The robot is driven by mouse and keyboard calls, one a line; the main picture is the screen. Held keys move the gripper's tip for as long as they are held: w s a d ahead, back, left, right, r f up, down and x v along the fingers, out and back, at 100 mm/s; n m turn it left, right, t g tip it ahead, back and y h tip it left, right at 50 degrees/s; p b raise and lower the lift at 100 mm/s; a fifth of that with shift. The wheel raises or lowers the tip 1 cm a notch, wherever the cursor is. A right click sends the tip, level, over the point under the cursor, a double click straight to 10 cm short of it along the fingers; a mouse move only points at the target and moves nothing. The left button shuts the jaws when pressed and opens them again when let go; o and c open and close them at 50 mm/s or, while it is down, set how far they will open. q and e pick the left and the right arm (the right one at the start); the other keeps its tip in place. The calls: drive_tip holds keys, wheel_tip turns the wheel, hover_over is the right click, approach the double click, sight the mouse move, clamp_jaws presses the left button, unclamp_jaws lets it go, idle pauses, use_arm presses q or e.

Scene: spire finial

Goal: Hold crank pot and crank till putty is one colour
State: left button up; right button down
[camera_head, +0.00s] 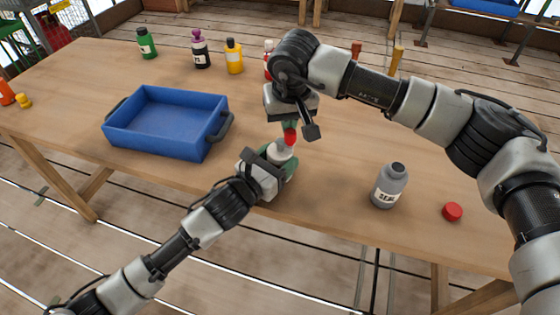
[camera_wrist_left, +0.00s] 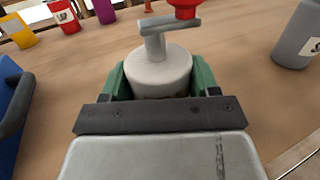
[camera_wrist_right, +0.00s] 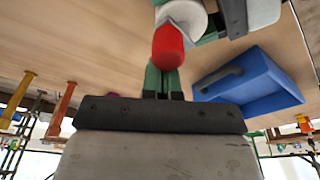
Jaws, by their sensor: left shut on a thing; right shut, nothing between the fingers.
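The crank pot (camera_head: 281,153) is a small pale grey pot with a lid and a crank arm (camera_wrist_left: 168,24) on top. A red knob (camera_head: 290,136) stands on the crank's end. My left gripper (camera_wrist_left: 160,80) is shut around the pot's body, one green finger on each side; the pot looks upright on the table. My right gripper (camera_head: 290,126) is shut and empty, pointing down right at the red knob. In the right wrist view the knob (camera_wrist_right: 168,46) is just beyond the closed fingertips; I cannot tell whether they touch. The putty is hidden inside the pot.
A blue tray (camera_head: 215,138) with dark handles is left of the pot. A grey bottle (camera_head: 388,187) and a red cap (camera_head: 452,211) are to the right. Several coloured bottles stand along the back of the wooden table (camera_head: 330,205).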

drive_tip(key=shift+s+d, duration=0.25)
drive_tip(key=shift+w, duration=0.3)
drive_tip(key=w+v, duration=0.1)
drive_tip(key=v, duration=0.5)
drive_tip(key=shift+a+r, duration=0.15)
drive_tip(key=shift+r, duration=0.35)
drive_tip(key=shift+w, duration=0.1)
drive_tip(key=shift+r, duration=0.1)
idle(0.5)
drive_tip(key=shift+d+f+g, duration=0.25)
drive_tip(key=shift+f+g, duration=0.35)
drive_tip(key=shift+f, duration=0.45)
drive_tip(key=shift+d+f+g, duration=0.25)
drive_tip(key=shift+f+g, duration=0.35)
drive_tip(key=shift+f, duration=0.45)
drive_tip(key=shift+f, duration=0.2)
idle(0.9)
